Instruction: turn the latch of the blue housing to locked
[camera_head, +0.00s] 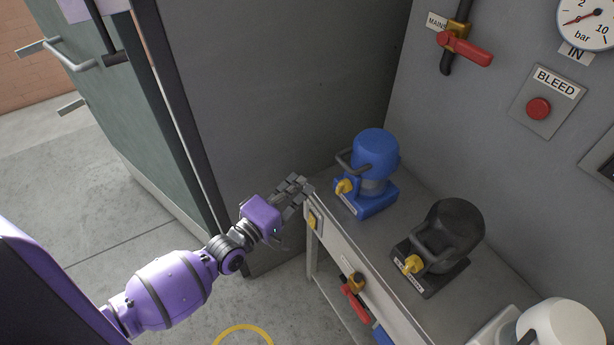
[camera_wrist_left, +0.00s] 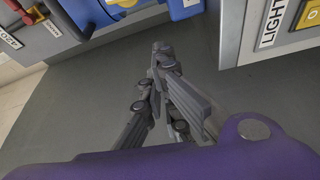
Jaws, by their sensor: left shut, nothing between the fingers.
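The blue housing (camera_head: 375,150) stands on the grey bench at its far end, with a dark handle and a yellow latch (camera_head: 345,187) low on its front. My left gripper (camera_head: 302,184) is shut and empty. It is just left of the blue housing, near the bench's far corner, apart from the latch. In the left wrist view the gripper (camera_wrist_left: 161,50) points upward in the picture, with part of the blue housing (camera_wrist_left: 185,8) and the yellow latch (camera_wrist_left: 122,5) at the top edge. The latch's exact setting is hard to read. My right gripper is not in view.
A black housing (camera_head: 452,232) with a yellow latch and a white housing (camera_head: 560,325) stand further along the bench (camera_head: 395,225). A red-handled valve (camera_head: 354,298) sits on the bench front. A dark wall panel (camera_head: 290,90) rises behind the gripper. A LIGHT switch (camera_wrist_left: 302,14) shows in the wrist view.

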